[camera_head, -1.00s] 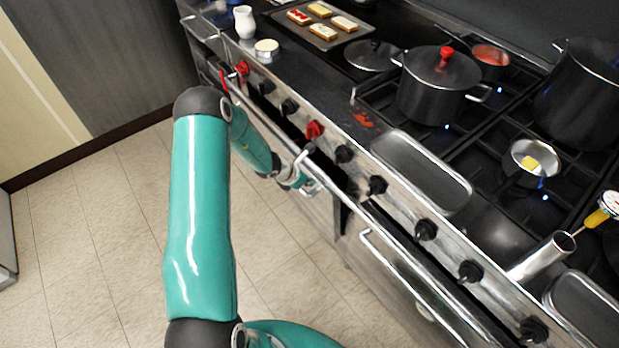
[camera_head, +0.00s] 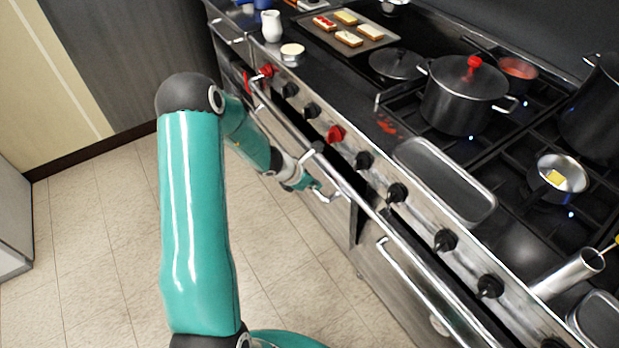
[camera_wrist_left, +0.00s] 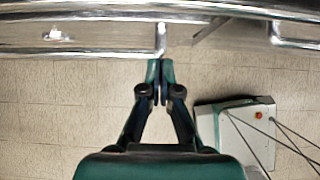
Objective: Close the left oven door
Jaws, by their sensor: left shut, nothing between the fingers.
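The left oven door (camera_head: 333,217) is a steel panel in the front of the range, largely hidden behind my left arm. My right gripper is not in view.
The right oven's handle (camera_head: 405,271) projects nearer to me. A rail (camera_head: 352,194) and knobs run along the range front. Above are a black pot (camera_head: 462,103), a small pan (camera_head: 563,173) and a tray of toast (camera_head: 372,36). Tiled floor (camera_head: 105,215) is clear at left.

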